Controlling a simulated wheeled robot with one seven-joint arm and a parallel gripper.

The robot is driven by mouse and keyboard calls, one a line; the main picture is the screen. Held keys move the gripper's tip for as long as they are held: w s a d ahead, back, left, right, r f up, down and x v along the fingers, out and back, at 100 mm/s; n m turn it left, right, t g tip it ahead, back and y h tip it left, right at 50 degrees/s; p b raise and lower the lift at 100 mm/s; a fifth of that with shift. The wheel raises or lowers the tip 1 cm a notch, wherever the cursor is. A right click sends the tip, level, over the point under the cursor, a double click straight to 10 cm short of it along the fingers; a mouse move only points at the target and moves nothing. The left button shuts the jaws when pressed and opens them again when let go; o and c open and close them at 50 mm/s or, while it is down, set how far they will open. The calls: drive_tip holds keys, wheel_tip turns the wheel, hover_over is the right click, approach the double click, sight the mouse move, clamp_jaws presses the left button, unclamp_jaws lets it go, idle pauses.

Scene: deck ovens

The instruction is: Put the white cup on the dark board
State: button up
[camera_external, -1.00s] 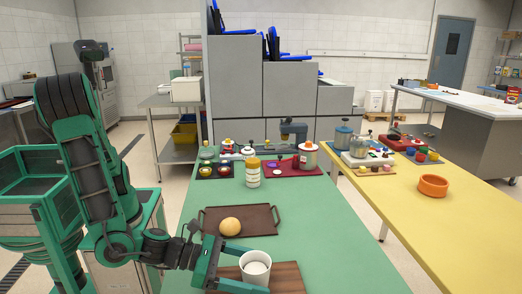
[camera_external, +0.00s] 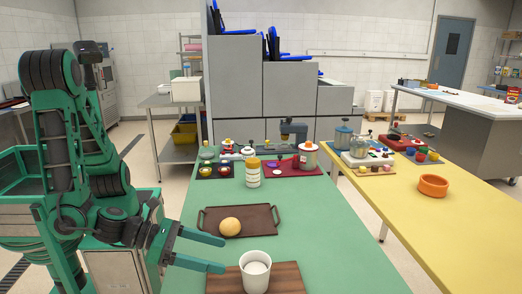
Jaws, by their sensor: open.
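The white cup (camera_external: 255,270) stands upright on the dark wooden board (camera_external: 286,275) at the near end of the green table. My gripper (camera_external: 223,255) is open and empty. Its two green fingers point right, to the left of the cup and a little above the table, apart from the cup. The board's near edge is cut off by the bottom of the picture.
A brown tray (camera_external: 262,214) with a round bun (camera_external: 230,227) lies just behind the board. A capped jar (camera_external: 253,174) stands farther back, before several small items. The table is clear to the right of the tray.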

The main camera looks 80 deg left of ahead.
drive_tip(key=a+n+g+y, duration=0.1)
drive_tip(key=a+n, duration=0.2)
drive_tip(key=a+f+n+g+y, duration=0.1)
drive_tip(key=a+n, duration=0.2)
drive_tip(key=a, duration=0.1)
drive_tip(key=a+f+n+g, duration=0.1)
drive_tip(key=a+n+g, duration=0.1)
drive_tip(key=a+n, duration=0.1)
drive_tip(key=shift+s+a+n+y, duration=0.15)
drive_tip(key=shift+a+n+y, duration=0.15)
drive_tip(key=shift+a+y, duration=0.1)
drive_tip(key=s+a+n+g, duration=0.1)
drive_tip(key=n, duration=0.1)
drive_tip(key=s+a+n+g, duration=0.1)
drive_tip(key=a+n, duration=0.1)
drive_tip(key=s+a+n+g, duration=0.1)
drive_tip(key=s+a+n, duration=0.1)
drive_tip(key=shift+g, duration=0.4)
drive_tip(key=s+a+r+n+g+h, duration=0.1)
drive_tip(key=s+a+r+n+g, duration=0.2)
drive_tip(key=s+n, duration=0.3)
drive_tip(key=s+a+r+n+g+h, duration=0.1)
drive_tip(key=s+a+r+n+g, duration=0.2)
drive_tip(key=s, duration=0.9)
drive_tip(key=r+n, duration=0.1)
drive_tip(key=n, duration=0.2)
drive_tip(key=shift+a+r+n, duration=0.25)
drive_tip(key=shift+n, duration=0.15)
